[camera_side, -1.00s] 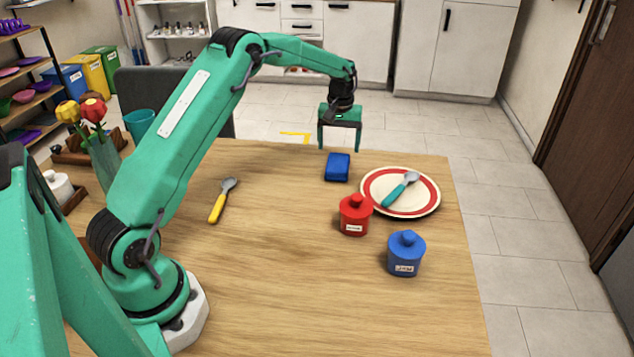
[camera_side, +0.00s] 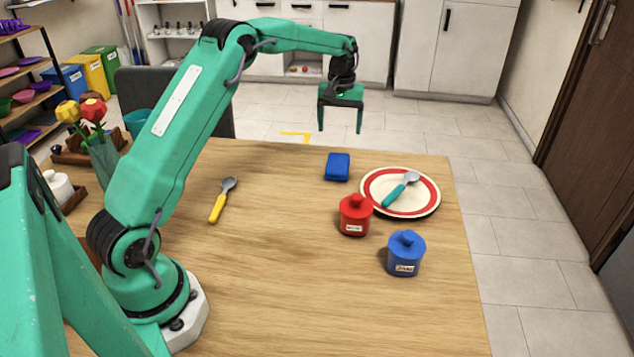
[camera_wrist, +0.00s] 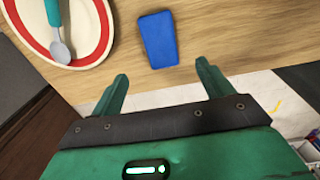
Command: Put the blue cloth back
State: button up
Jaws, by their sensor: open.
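The blue cloth (camera_side: 337,167) is a small folded block lying flat on the wooden table near its far edge, left of the plate. In the wrist view the cloth (camera_wrist: 158,39) lies beyond the fingertips, between their lines and clear of them. My gripper (camera_side: 341,131) is open and empty. It hangs above the far edge of the table, higher than the cloth and not touching it. Both fingers of my gripper (camera_wrist: 163,82) show in the wrist view with a wide gap between them.
A red-rimmed plate (camera_side: 426,205) with a teal-handled spoon (camera_side: 400,190) stands right of the cloth. A red jar (camera_side: 355,216) and a blue jar (camera_side: 406,255) stand nearer. A yellow-handled spoon (camera_side: 221,201) lies to the left. The table (camera_side: 290,250) is bare in the middle.

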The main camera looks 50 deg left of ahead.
jog(key=shift+r, duration=0.1)
jog(key=s+d+r+m+t, duration=0.35)
jog(key=s+d+r, duration=0.75)
jog(key=s+r, duration=0.4)
jog(key=s+d+f+m+t, duration=0.1)
jog(key=s+d+m, duration=0.1)
jog(key=s, duration=0.7)
jog(key=s+d+f+m+t, duration=0.1)
jog(key=s+d+f+m, duration=0.1)
jog(key=s, duration=0.8)
jog(key=shift+d+m, duration=0.75)
jog(key=shift+d, duration=0.4)
